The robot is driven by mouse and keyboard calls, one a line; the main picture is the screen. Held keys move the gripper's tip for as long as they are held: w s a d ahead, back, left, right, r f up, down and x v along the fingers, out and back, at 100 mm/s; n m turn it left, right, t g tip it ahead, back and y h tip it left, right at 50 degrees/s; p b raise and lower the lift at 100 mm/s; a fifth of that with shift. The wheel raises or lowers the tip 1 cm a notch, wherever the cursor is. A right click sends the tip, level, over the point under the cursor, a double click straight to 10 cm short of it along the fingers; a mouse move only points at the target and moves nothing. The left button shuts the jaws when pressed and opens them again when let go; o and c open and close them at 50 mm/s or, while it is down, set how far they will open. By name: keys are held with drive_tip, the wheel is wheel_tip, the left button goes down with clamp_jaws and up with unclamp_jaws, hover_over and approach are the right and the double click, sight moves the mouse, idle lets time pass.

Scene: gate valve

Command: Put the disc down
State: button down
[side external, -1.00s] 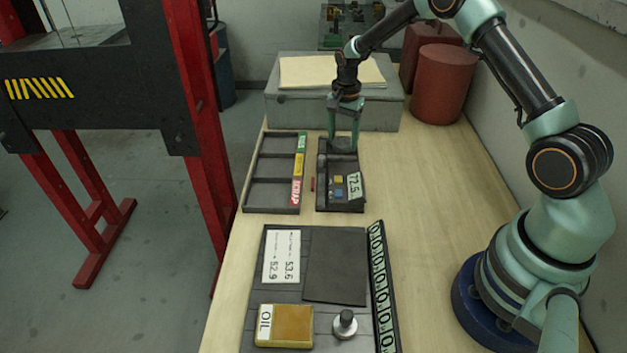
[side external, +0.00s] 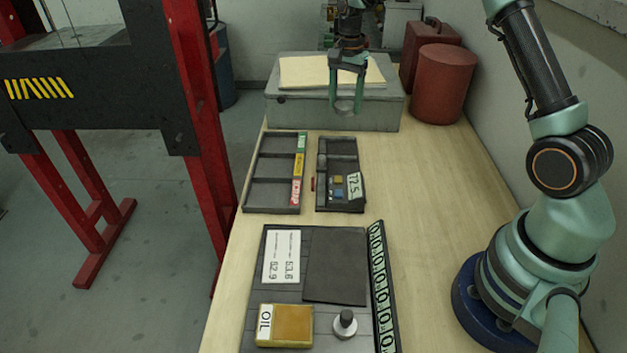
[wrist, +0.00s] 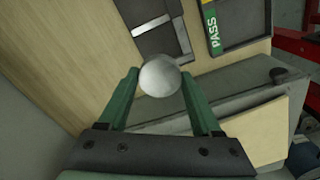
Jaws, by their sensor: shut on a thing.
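My gripper (side external: 347,104) is shut on a round grey metal disc (side external: 345,106), held in the air in front of the grey box, above and beyond the far end of the small dark tray (side external: 322,204). In the wrist view the disc (wrist: 160,75) sits between the green fingertips (wrist: 159,80), its pale face showing. A dark sorting tray (side external: 273,181) with three compartments lies on the bench at left, with green, yellow and red labels along its right side. The red one reads SCRAP; the wrist view shows PASS on the green one (wrist: 212,28). Its compartments look empty.
The grey box (side external: 300,112) with pale sheets on top stands behind. A red cylinder (side external: 443,85) stands right of it. Nearer are a dark mat (side external: 335,268), an OIL pad (side external: 285,326) and a knobbed metal piece (side external: 345,323). The bench right of the trays is clear.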

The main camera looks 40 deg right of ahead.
wheel_tip(320, 180, up, 9)
wheel_tip(320, 180, up, 2)
drive_tip(key=r+n, duration=0.1)
drive_tip(key=n, duration=1.6)
hover_over(338, 264)
wheel_tip(338, 264, down, 20)
drive_tip(key=shift+w+f, duration=0.1)
drive_tip(key=shift+f, duration=0.1)
drive_tip(key=shift+f, duration=0.2)
drive_tip(key=shift+c, duration=0.4)
unclamp_jaws()
